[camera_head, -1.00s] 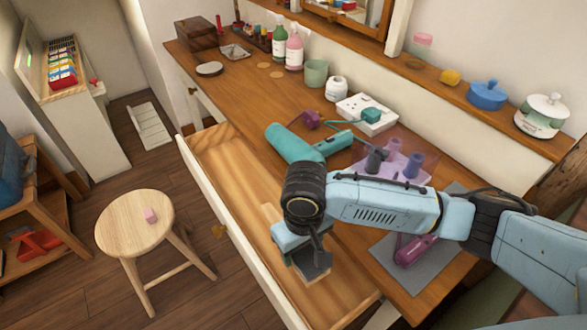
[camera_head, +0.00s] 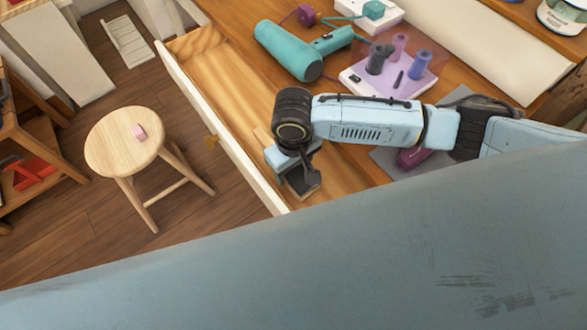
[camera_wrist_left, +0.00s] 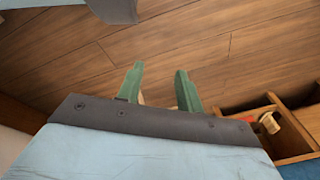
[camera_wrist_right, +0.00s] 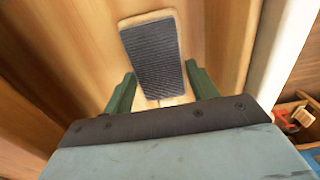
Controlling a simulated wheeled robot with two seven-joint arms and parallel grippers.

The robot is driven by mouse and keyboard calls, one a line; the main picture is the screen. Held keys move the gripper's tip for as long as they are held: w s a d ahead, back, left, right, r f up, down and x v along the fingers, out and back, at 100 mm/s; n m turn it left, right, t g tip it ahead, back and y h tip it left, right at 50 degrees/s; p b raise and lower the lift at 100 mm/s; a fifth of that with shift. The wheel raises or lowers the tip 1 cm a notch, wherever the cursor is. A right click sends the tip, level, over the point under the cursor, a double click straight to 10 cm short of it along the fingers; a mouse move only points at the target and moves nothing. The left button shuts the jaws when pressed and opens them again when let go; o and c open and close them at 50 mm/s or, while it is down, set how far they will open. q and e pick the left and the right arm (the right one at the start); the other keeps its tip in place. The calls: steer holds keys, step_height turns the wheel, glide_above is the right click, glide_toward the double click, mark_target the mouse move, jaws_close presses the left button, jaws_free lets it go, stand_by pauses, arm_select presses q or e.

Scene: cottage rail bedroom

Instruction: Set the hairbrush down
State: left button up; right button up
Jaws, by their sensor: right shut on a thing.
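The hairbrush (camera_wrist_right: 152,55) has a dark bristle pad with a pale wooden rim. My right gripper (camera_wrist_right: 160,84) is shut on it, and the pad sticks out beyond the fingers. In the head view the dark hairbrush head (camera_head: 301,186) shows under the right gripper (camera_head: 298,170), over the open drawer (camera_head: 215,85). I cannot tell whether it touches the drawer floor. The handle is mostly hidden. My left gripper (camera_wrist_left: 158,80) is open and empty, with wooden floor beyond; it does not show in the head view.
The desktop beside the drawer holds a teal hair dryer (camera_head: 290,52) and a lilac holder (camera_head: 388,84). A round stool (camera_head: 122,150) with a pink block stands left of the drawer. A large pale-blue part of mine covers the bottom of the head view. The drawer's far end is clear.

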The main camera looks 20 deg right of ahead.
steer(key=shift+f, duration=0.65)
arm_select(q)
steer(key=shift+w+d+r, duration=0.1)
steer(key=shift+w+r, duration=0.4)
steer(key=shift+r, duration=0.05)
steer(key=shift+s+f, duration=0.15)
arm_select(e)
steer(key=o, duration=1.1)
steer(key=shift+f, duration=0.1)
steer(key=shift+o, duration=0.2)
steer(key=shift+r, duration=0.45)
arm_select(q)
steer(key=s+a+f+p, duration=0.2)
steer(key=s+f+p, duration=0.2)
steer(key=s, duration=0.7)
steer(key=shift+s+f+g+p, duration=0.3)
steer(key=shift+s+f+g, duration=0.1)
steer(key=shift+f, duration=0.35)
arm_select(e)
step_height(320, 180, up, 11)
steer(key=shift+r, duration=0.2)
